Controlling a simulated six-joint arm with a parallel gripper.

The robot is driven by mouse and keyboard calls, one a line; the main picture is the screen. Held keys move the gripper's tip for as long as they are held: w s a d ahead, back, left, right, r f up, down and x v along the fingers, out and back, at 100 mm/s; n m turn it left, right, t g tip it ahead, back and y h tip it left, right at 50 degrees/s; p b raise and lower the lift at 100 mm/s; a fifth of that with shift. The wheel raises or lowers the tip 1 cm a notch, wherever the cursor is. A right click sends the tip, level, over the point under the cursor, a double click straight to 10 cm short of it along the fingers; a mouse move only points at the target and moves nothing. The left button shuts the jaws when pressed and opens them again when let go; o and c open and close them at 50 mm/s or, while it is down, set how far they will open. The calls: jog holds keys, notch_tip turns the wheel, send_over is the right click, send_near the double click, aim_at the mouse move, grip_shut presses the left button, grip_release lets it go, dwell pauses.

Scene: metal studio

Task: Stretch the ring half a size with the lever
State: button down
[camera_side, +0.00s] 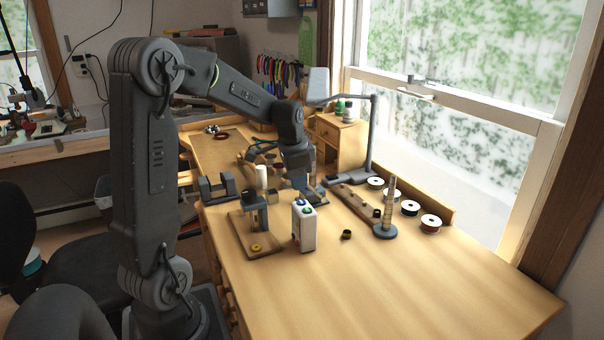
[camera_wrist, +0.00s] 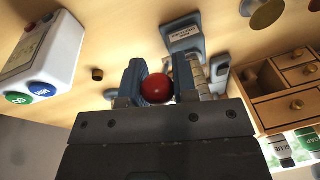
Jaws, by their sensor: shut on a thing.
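In the wrist view, my gripper (camera_wrist: 157,80) has its two blue fingers closed on a red ball knob (camera_wrist: 156,89). It looks like the lever's end, but the lever arm is hidden. A blue-grey base with a white label (camera_wrist: 184,32) and a pale stepped post (camera_wrist: 199,75) are just beyond the fingers. In the side view, my gripper (camera_side: 299,182) is low over the bench, hiding most of the tool beneath it. A small dark-and-brass ring (camera_side: 346,235) lies on the bench; what looks like it shows in the wrist view (camera_wrist: 97,74).
A white box with green and blue buttons (camera_side: 304,226) stands close to my gripper. A wooden board with a blue post (camera_side: 257,216) is left of it. A stepped mandrel (camera_side: 389,208) and several spools (camera_side: 430,223) stand right. The front bench is clear.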

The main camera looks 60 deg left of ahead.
jog(key=s+f, duration=0.2)
jog(key=f, duration=0.1)
jog(key=shift+s+f, duration=0.15)
jog(key=shift+s, duration=0.2)
jog(key=shift+s+f, duration=0.3)
jog(key=shift+f, duration=0.55)
jog(key=shift+w+d, duration=0.1)
jog(key=shift+d, duration=0.05)
jog(key=c, duration=1)
grip_release()
jog(key=shift+r, duration=0.1)
jog(key=shift+r, duration=0.1)
jog(key=shift+r, duration=0.2)
jog(key=r, duration=0.4)
jog(key=s+r, duration=0.1)
jog(key=r, duration=0.3)
jog(key=s+d+r, duration=0.1)
jog(key=r, duration=0.4)
